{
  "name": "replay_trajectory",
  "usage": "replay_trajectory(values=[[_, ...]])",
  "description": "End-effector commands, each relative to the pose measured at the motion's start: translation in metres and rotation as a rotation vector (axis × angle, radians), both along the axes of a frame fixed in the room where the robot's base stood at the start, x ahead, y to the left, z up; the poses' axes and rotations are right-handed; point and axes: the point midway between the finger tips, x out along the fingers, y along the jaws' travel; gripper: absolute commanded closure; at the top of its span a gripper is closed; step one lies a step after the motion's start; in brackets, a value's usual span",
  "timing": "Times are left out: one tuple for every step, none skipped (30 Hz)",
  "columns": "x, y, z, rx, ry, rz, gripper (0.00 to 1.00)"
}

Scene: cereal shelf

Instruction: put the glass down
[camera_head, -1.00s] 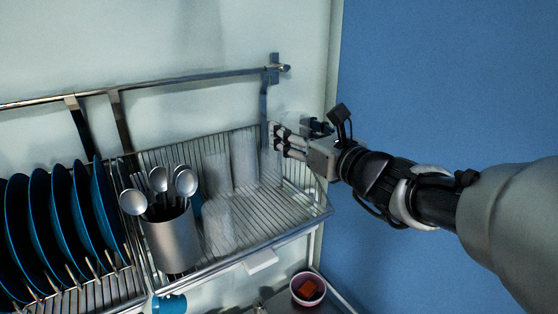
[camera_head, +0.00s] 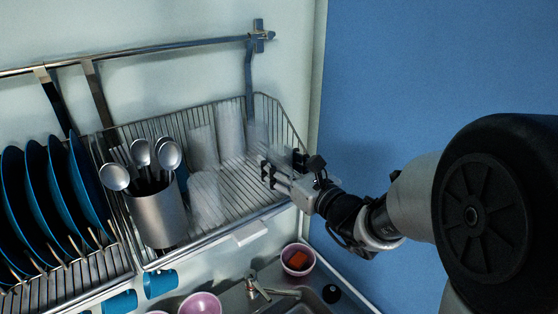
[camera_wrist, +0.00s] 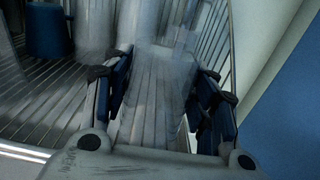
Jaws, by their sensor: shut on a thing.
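My gripper (camera_head: 270,172) is at the right end of the wire rack. In the wrist view my gripper (camera_wrist: 162,88) is shut on a clear glass (camera_wrist: 158,100), whose body shows faintly between the two fingers. Rack wires show through it. I cannot tell whether its base touches the rack. Other clear glasses stand in the rack to the left: one at the back (camera_head: 231,128), one left of it (camera_head: 203,147) and one nearer the front (camera_head: 207,198). The wire rack (camera_head: 238,200) has a bare strip of floor near the front right.
A metal cup with several spoons (camera_head: 158,215) stands left of the glasses. Blue plates (camera_head: 28,205) stand further left. Below are blue mugs (camera_head: 160,283), pink bowls (camera_head: 200,304) and a faucet (camera_head: 258,288). A blue wall (camera_head: 420,80) is at right.

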Motion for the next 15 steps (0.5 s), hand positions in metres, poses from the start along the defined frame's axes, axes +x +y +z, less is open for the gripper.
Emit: replay_trajectory(values=[[0.0001, 0.0001, 0.0011, 0.0, -0.002, 0.0, 0.8], [0.0001, 0.0001, 0.0011, 0.0, -0.002, 0.0, 0.8], [0.0001, 0.0001, 0.0011, 0.001, -0.001, 0.0, 0.8], [0.0001, 0.0001, 0.0009, 0.001, -0.001, 0.0, 0.8], [0.0001, 0.0001, 0.0003, 0.001, -0.001, 0.0, 0.8], [0.0001, 0.0, -0.001, 0.001, -0.001, 0.0, 0.8], [0.0001, 0.0, -0.0021, 0.001, -0.001, 0.0, 0.8], [0.0001, 0.0, -0.003, 0.001, -0.001, 0.0, 0.8], [0.0001, 0.0, -0.0024, 0.0, 0.001, 0.0, 0.45], [0.0001, 0.0, -0.0021, 0.0, 0.001, 0.0, 0.43], [0.0001, 0.0, -0.002, 0.0, 0.001, 0.0, 0.41], [0.0001, 0.0, -0.0019, 0.0, 0.001, 0.0, 0.38], [0.0001, 0.0, -0.0019, 0.0, 0.001, 0.0, 0.36], [0.0001, 0.0, -0.0019, 0.0, 0.001, 0.0, 0.34], [0.0001, 0.0, -0.0019, 0.0, 0.001, 0.0, 0.32]])
